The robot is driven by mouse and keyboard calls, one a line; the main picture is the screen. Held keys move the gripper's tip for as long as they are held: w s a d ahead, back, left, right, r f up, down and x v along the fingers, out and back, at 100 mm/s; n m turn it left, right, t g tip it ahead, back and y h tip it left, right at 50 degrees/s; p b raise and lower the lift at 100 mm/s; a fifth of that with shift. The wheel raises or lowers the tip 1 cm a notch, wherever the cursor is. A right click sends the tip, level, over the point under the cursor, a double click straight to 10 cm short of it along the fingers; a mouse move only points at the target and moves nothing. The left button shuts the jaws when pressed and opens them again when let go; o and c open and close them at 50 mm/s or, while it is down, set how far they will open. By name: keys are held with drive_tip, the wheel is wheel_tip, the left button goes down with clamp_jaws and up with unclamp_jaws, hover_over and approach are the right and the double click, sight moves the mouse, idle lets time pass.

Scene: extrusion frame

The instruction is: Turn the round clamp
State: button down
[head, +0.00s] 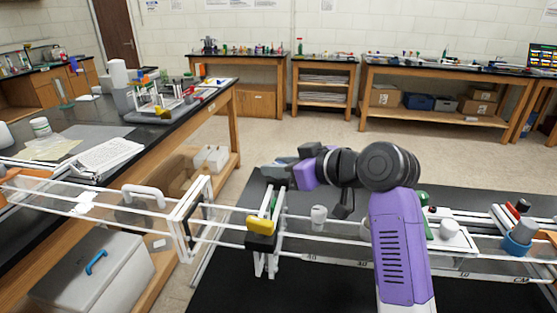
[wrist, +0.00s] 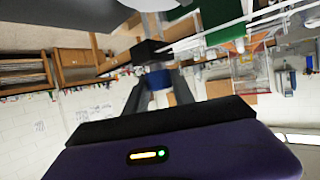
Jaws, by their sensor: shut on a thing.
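My gripper (head: 279,170) is left of my purple and black wrist, with its grey fingers pointing left, above the far left part of the black bench. In the wrist view its fingers (wrist: 155,75) come close together by a dark block (wrist: 151,49). I cannot tell whether this is the round clamp, and the grip itself is partly hidden. A blue ring-shaped clamp (head: 517,244) sits around a grey cylinder at the right end of the clear frame, apart from my gripper.
A yellow-topped black block (head: 261,232) stands on the white rails below my gripper. A grey knob (head: 318,214) is right of it. A grey lidded box (head: 92,280) is at lower left. Wooden benches (head: 440,75) line the back wall, with open floor before them.

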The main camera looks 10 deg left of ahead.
drive_tip(key=m+t+h+p, duration=0.2)
drive_tip(key=m, duration=0.1)
drive_tip(key=shift+s+r+t+h+p, duration=0.1)
drive_tip(key=shift+r+t+h+p, duration=0.1)
drive_tip(key=shift+t+h+p, duration=0.15)
drive_tip(key=shift+f+m+t+h+p, duration=0.15)
drive_tip(key=shift+m+t+h+p, duration=0.5)
drive_tip(key=shift+m+h+p, duration=0.35)
drive_tip(key=c, duration=1.1)
unclamp_jaws()
drive_tip(key=shift+o, duration=0.2)
drive_tip(key=shift+d, duration=0.1)
drive_tip(key=b+v, duration=0.1)
drive_tip(key=v, duration=0.6)
drive_tip(key=shift+s, duration=0.25)
